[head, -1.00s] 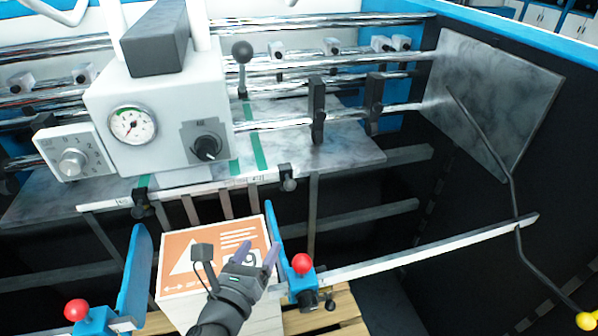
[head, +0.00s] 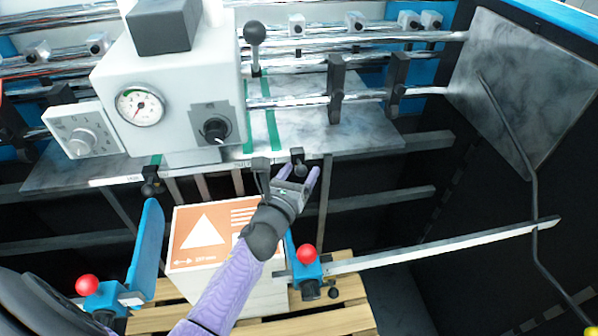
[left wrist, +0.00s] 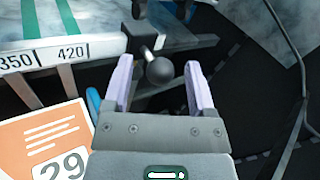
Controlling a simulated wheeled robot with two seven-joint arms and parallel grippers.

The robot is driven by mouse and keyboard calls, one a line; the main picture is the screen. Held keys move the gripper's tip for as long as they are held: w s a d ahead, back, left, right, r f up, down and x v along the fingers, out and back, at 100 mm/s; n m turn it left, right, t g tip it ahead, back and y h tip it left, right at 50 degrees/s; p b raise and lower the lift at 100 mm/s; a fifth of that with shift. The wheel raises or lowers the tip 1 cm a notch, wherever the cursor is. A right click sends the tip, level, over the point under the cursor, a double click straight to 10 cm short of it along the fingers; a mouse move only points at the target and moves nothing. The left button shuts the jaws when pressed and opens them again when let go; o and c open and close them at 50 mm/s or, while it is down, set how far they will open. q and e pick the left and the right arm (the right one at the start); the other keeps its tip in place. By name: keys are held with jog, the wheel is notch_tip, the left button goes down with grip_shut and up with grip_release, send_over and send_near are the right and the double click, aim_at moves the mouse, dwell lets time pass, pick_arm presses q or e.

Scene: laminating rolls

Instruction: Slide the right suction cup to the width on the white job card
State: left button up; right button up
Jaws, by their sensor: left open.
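A black slider with a round knob (head: 298,160) sits on the numbered scale rail (head: 232,164) at the table's front edge; I take it for the right suction cup, but its shape does not confirm this. In the left wrist view the knob (left wrist: 160,70) lies between the fingers of my left gripper (left wrist: 158,80), with gaps on both sides. My left gripper (head: 299,173) is open and empty. The scale reads 350 and 420 left of the slider. I cannot make out a white job card. My right gripper is not in view.
An orange-labelled stack (head: 205,240) stands on a wooden pallet (head: 345,318), between blue guides with red knobs (head: 306,254). A second black slider (head: 151,180) is further left on the rail. A white gauge box (head: 165,90) stands above the table. A slanted grey plate (head: 515,80) is at right.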

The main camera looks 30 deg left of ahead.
pick_arm(q)
grip_shut()
dwell(1.4)
